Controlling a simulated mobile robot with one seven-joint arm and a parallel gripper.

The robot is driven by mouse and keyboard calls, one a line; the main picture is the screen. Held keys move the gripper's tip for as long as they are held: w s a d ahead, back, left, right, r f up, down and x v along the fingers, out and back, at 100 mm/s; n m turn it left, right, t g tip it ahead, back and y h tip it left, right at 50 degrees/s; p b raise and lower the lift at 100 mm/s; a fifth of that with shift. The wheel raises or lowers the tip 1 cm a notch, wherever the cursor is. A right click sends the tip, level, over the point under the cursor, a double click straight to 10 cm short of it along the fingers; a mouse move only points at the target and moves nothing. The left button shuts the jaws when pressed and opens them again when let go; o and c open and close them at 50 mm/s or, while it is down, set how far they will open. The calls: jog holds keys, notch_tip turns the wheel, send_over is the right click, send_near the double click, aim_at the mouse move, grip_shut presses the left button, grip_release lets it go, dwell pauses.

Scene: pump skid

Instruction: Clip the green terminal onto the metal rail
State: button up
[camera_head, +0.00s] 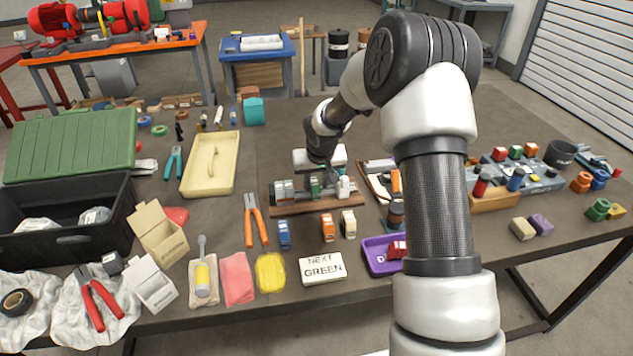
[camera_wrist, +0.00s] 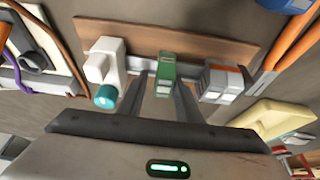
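The green terminal (camera_wrist: 167,66) stands at the metal rail (camera_wrist: 143,64), between a white part with a teal knob (camera_wrist: 107,72) and the grey terminals with an orange one (camera_wrist: 222,80). In the head view the green terminal (camera_head: 315,187) is at the middle of the rail assembly, below my gripper (camera_head: 323,172). The terminal's foot is hidden, so I cannot tell whether it is seated on the rail.
The rail sits on a wooden board (camera_head: 290,211). Blue (camera_head: 284,235), orange (camera_head: 328,228) and cream (camera_head: 349,224) terminals stand in front. A card reading "NEXT GREEN" (camera_head: 323,268) and a purple tray (camera_head: 376,262) with a red terminal lie nearer. Orange pliers (camera_head: 256,221) lie at left.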

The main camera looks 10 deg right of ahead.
jog(key=shift+s+a+f, duration=0.2)
jog(key=shift+a+f, duration=0.1)
jog(key=shift+a, duration=0.35)
jog(key=shift+r, duration=0.1)
jog(key=shift+s+r, duration=0.1)
jog(key=shift+r, duration=0.25)
jog(key=s+r+p, duration=0.3)
jog(key=s+r, duration=0.3)
jog(key=r, duration=0.4)
jog(key=s+d+r+h+p, duration=0.1)
jog(key=s+r+p, duration=0.1)
jog(key=s+r, duration=0.6)
jog(key=s+r+p, duration=0.3)
jog(key=s+r, duration=0.1)
jog(key=r, duration=0.8)
jog(key=s+r+p, duration=0.2)
jog(key=s+r, duration=0.2)
jog(key=s, duration=0.5)
jog(key=s+r+t+y+p, duration=0.1)
jog(key=s+r+p, duration=0.2)
jog(key=s, duration=0.7)
jog(key=shift+s+a+r, duration=0.15)
jog(key=shift+s+r, duration=0.1)
jog(key=shift+r, duration=0.3)
